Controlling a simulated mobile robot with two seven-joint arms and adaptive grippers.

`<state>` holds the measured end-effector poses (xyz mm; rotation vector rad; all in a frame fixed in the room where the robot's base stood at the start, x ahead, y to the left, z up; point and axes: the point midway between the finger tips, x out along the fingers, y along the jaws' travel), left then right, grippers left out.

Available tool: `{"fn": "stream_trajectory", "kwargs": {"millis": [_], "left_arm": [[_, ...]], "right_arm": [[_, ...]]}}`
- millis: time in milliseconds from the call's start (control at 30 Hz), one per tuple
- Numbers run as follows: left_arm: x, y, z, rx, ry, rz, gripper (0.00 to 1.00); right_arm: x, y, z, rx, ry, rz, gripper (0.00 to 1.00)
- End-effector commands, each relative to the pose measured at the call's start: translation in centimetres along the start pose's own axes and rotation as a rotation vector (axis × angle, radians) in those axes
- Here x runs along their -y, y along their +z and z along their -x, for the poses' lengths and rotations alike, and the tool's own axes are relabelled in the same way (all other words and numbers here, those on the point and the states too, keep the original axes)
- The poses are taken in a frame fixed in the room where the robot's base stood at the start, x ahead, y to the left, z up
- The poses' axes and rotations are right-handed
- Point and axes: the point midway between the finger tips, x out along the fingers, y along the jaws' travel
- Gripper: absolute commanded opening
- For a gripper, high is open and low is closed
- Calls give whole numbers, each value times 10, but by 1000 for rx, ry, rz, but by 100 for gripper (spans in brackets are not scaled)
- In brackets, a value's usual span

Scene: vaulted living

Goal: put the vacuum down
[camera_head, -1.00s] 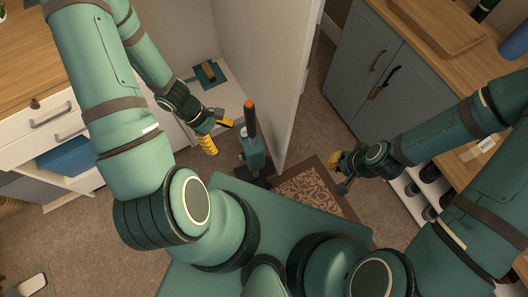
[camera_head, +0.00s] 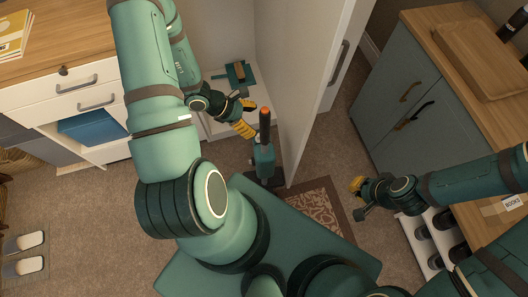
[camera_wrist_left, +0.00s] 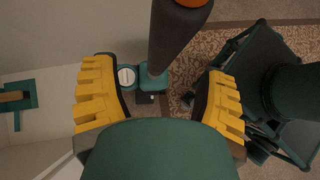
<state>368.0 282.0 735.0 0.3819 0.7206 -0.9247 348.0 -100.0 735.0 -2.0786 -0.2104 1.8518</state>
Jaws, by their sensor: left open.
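The vacuum (camera_head: 264,158) is a teal upright stick with a dark handle and an orange top. It stands upright on the floor beside the end of a white partition. My left gripper (camera_head: 246,117), with yellow finger pads, is open just left of the handle. In the left wrist view, the vacuum's dark handle (camera_wrist_left: 176,42) rises between and beyond the open fingers of the left gripper (camera_wrist_left: 160,100), with no visible grip on it. My right gripper (camera_head: 359,199) is open and empty, well to the right of the vacuum.
The white partition (camera_head: 305,90) stands close behind the vacuum. A patterned rug (camera_head: 313,212) lies to its right. A low shelf with a teal item (camera_head: 236,73) is behind my left gripper. Grey cabinets (camera_head: 405,105) stand right, white drawers (camera_head: 75,95) left.

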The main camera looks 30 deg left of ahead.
Motion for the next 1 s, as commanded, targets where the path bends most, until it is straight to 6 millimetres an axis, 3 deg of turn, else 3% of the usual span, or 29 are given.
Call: {"fn": "stream_trajectory", "kwargs": {"millis": [167, 433, 767, 800, 1000], "left_arm": [[1, 1, -12, 1, -2, -1, 73], [4, 2, -50, 0, -2, -2, 73], [3, 2, -56, -1, 0, -1, 73], [3, 2, -56, -1, 0, -1, 67], [3, 2, -56, -1, 0, -1, 0]], "right_arm": [[-1, 0, -4, -2, 0, 0, 0], [-6, -2, -15, -7, 0, 1, 0], [-6, -2, -15, -9, 0, 1, 0], [-6, -2, -15, -9, 0, 1, 0], [-6, -2, -15, -9, 0, 1, 0]]}}
